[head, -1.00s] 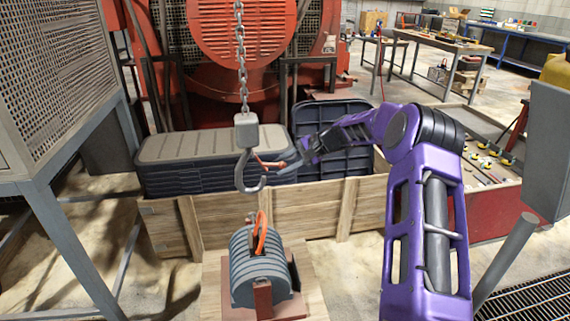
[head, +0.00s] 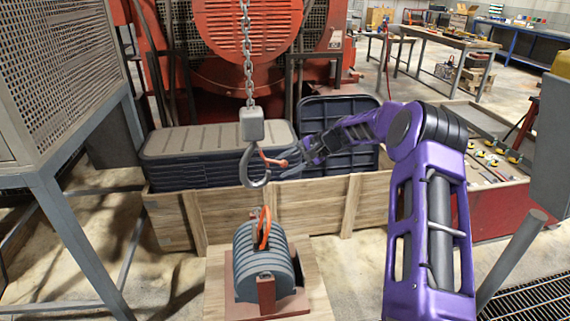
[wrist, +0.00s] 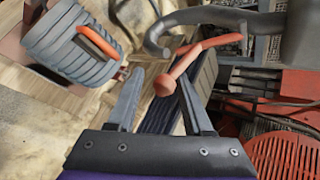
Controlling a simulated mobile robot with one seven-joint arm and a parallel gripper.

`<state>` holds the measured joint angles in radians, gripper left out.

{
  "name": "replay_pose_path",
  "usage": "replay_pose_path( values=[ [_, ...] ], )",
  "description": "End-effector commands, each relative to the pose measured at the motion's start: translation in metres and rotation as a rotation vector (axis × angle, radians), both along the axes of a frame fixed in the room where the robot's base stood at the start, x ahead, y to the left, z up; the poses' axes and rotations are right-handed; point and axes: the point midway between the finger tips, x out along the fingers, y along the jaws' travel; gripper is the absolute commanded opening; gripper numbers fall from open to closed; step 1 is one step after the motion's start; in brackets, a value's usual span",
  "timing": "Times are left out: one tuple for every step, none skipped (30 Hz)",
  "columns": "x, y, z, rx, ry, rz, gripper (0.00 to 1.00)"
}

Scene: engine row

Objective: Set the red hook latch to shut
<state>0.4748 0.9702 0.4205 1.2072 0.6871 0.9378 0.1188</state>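A grey crane hook (head: 254,179) hangs from a chain below a grey block, and it also shows in the wrist view (wrist: 155,42). The red hook latch (head: 273,161) sticks out to the right from the hook's throat in the head view. In the wrist view the latch (wrist: 196,48) is a bent red lever ending in a round knob. My gripper (head: 288,171) is right of the hook. In the wrist view my gripper (wrist: 163,92) is open, with the knob between its fingertips. I cannot tell whether either finger touches it.
Below the hook stands a grey ribbed drum (head: 264,268) with an orange-red loop on top. Behind is a wooden crate (head: 310,208) with a dark ribbed case (head: 215,142) above it. A grey mesh cabinet (head: 60,75) stands at left.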

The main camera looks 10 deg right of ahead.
Motion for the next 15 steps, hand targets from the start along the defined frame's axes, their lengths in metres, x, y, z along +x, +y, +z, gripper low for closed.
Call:
replay_pose_path(
  values=[
    [-0.002, 0.006, 0.000, 0.006, 0.005, 0.012, 0.59],
    [-0.002, 0.006, 0.000, 0.007, 0.004, 0.012, 0.60],
    [-0.002, 0.006, 0.001, 0.007, 0.003, 0.011, 0.60],
    [-0.001, 0.006, 0.001, 0.007, 0.003, 0.010, 0.60],
    [-0.001, 0.006, 0.001, 0.007, 0.002, 0.009, 0.60],
    [-0.001, 0.005, 0.002, 0.007, 0.000, 0.007, 0.60],
    [0.000, 0.005, 0.002, 0.006, 0.000, 0.006, 0.60],
    [0.000, 0.004, 0.002, 0.005, 0.000, 0.006, 0.60],
    [0.000, 0.003, 0.003, 0.006, -0.001, 0.005, 0.60],
    [0.000, 0.002, 0.004, 0.005, -0.002, 0.004, 0.60],
    [-0.001, 0.001, 0.005, 0.005, -0.003, 0.003, 0.60],
    [-0.002, -0.002, 0.008, 0.005, -0.003, 0.002, 0.60],
    [-0.003, -0.004, 0.010, 0.005, -0.003, 0.002, 0.60],
    [-0.004, -0.007, 0.013, 0.004, -0.004, 0.001, 0.60],
    [-0.006, -0.012, 0.017, 0.004, -0.004, 0.001, 0.60]
  ],
)
